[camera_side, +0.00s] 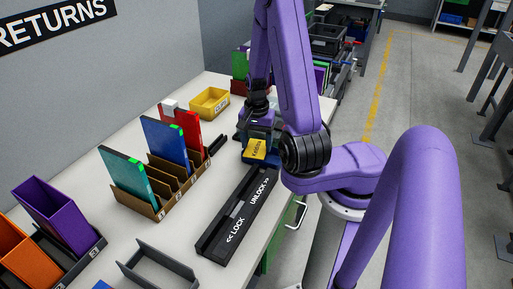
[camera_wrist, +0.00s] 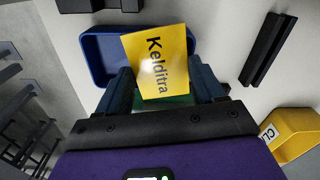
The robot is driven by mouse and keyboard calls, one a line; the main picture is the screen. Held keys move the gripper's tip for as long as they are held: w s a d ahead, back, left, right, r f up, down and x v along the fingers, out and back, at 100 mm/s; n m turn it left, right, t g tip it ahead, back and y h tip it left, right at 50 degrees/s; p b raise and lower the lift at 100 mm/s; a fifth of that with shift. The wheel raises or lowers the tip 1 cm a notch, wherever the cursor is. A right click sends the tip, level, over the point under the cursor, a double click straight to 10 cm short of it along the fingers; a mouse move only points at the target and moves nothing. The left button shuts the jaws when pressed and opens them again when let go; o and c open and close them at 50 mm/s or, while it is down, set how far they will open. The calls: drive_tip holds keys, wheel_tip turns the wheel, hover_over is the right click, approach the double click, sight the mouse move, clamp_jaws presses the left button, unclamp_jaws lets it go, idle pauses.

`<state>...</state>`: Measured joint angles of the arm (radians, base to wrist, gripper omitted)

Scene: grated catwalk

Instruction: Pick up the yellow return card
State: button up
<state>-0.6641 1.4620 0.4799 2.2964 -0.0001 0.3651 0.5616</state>
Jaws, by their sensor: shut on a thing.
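A blue tray (camera_wrist: 100,55) lies behind the card. In the side view the card (camera_side: 256,149) shows at the front of my gripper (camera_side: 256,134), over the blue tray (camera_side: 254,162). I cannot tell whether the card's lower edge touches the tray.
A long black LOCK/UNLOCK fixture (camera_side: 238,216) lies in front. Cardboard racks (camera_side: 138,203) with teal, blue and red cases stand left. A yellow bin (camera_side: 209,103) is behind, also in the wrist view (camera_wrist: 291,135).

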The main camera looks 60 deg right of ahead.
drive_tip(key=shift+r, duration=0.1)
drive_tip(key=shift+r, duration=0.65)
drive_tip(key=s+a+r, duration=0.5)
drive_tip(key=s+r, duration=0.6)
drive_tip(key=s, duration=0.2)
drive_tip(key=shift+r, duration=0.3)
drive_tip(key=w+d+f, duration=0.1)
drive_tip(key=w+d, duration=0.6)
drive_tip(key=w, duration=0.3)
drive_tip(key=shift+w+a+f, duration=0.1)
drive_tip(key=shift+w+f, duration=0.05)
drive_tip(key=shift+f, duration=1.45)
drive_tip(key=shift+w+a+f, duration=0.1)
drive_tip(key=shift+f, duration=1.45)
